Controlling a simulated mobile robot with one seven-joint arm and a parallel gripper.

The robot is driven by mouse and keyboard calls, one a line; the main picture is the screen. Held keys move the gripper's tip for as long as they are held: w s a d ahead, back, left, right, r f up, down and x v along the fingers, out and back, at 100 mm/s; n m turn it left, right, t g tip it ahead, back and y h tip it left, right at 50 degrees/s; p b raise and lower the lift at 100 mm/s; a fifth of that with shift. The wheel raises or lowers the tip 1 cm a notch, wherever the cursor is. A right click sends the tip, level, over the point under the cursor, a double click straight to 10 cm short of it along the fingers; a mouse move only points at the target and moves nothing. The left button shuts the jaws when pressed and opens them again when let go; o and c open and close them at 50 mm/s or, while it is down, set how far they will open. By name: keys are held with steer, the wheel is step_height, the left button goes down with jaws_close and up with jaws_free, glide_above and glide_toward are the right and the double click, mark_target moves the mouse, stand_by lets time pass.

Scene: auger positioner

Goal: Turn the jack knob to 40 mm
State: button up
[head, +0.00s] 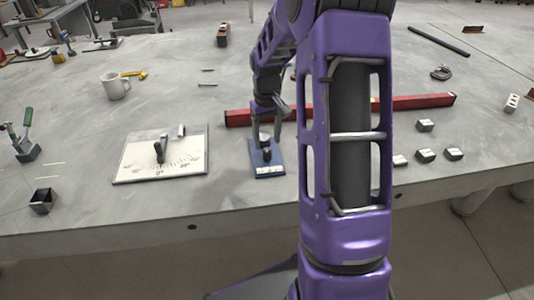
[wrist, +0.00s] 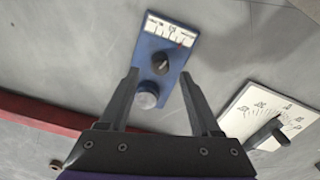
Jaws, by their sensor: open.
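The jack is a blue plate (head: 266,171) near the table's front edge, with a white scale label at its near end. In the wrist view the blue plate (wrist: 172,32) carries a black knob (wrist: 161,63) with a light pointer mark and a grey round cylinder (wrist: 147,95). The scale numbers are too small to read. My gripper (wrist: 160,75) is open, its two fingers on either side of the plate around the knob area. No contact with the knob shows. In the head view my gripper (head: 268,122) is over the far end of the plate, partly hiding it.
A white angle-scale board (head: 160,170) with a black lever (head: 161,150) stands left of the jack. A long red bar (head: 415,103) lies behind it. Small metal blocks (head: 425,156) sit to the right. A white mug (head: 115,87) stands farther back left.

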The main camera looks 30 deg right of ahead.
mark_target(267, 150)
step_height(267, 150, down, 5)
steer(key=shift+f+b, duration=0.15)
steer(key=shift+b, duration=0.2)
jaws_close()
